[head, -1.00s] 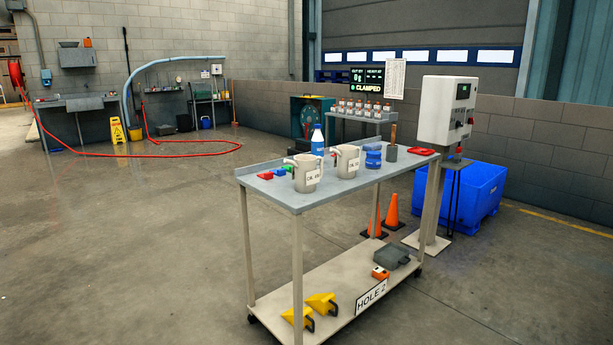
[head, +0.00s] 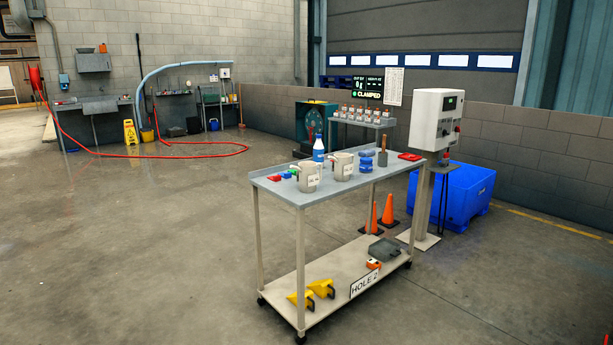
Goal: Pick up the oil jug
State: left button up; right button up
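Two grey-beige jugs with white labels stand upright on the top shelf of a metal cart (head: 275,188). The left jug (head: 308,180) is near the cart's left part, and the right jug (head: 342,168) is near its middle. The label writing is too small to read surely. Neither of my grippers is in view.
A white-and-blue bottle (head: 318,150), a blue container (head: 366,165) and small red, green and blue pieces share the top shelf. Yellow objects (head: 320,288) lie on the lower shelf. Orange cones (head: 387,212) and a blue bin (head: 465,195) stand behind. Floor in front and left is clear.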

aim_at(308, 178)
jog(key=i+l+u, duration=0.1)
jog(key=i+l, duration=0.2)
jog(key=i+l+u, duration=0.1)
jog(key=i+l, duration=0.25)
jog(key=i+l+u, duration=0.15)
jog(key=i+l, duration=0.15)
jog(key=i+l+u, duration=0.1)
jog(key=i+l, duration=0.15)
jog(key=l, duration=0.25)
jog(key=i+l+u, duration=0.1)
jog(key=i+l, duration=0.15)
jog(key=l, duration=0.2)
